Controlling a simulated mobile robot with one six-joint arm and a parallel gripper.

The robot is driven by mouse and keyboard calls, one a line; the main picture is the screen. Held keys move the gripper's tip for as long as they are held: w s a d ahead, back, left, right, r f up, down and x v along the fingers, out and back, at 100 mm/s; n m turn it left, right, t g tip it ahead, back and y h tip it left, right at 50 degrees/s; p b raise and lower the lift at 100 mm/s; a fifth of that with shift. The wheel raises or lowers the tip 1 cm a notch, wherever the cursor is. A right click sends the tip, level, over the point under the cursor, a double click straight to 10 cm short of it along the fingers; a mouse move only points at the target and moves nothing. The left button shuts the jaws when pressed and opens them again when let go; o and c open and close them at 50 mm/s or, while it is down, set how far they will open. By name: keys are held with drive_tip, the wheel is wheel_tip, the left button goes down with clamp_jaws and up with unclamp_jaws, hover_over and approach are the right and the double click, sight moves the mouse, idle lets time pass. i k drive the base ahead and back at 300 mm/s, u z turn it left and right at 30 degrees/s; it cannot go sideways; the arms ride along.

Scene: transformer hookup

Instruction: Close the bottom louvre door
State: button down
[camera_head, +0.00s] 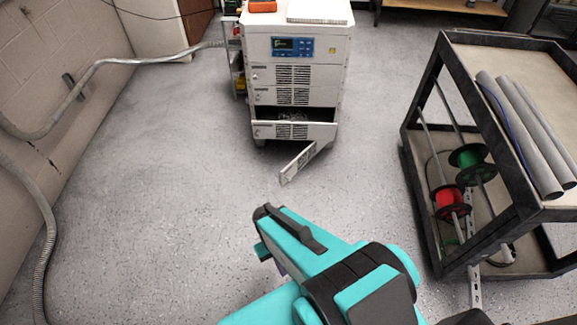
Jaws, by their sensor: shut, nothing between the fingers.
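The white cabinet (343,60) stands at the top centre, its front facing me. Louvred panels are stacked on its front, and the upper ones (292,75) look flush. Low on the front is a dark opening with pale wires (291,115), above a louvred panel (293,131) that appears to stand forward. My teal arm reaches up from the lower edge, well short of the cabinet. My gripper's fingers do not show; the arm's end hides that area.
A dark cart (436,85) with grey pipes (520,135) on top and red (450,202) and green (470,161) spools below stands at the right. A conduit (75,95) runs along the left wall.

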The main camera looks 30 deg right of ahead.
sight(309, 153)
drive_tip(key=u, duration=0.05)
drive_tip(key=i, duration=1.05)
drive_tip(key=u, duration=0.2)
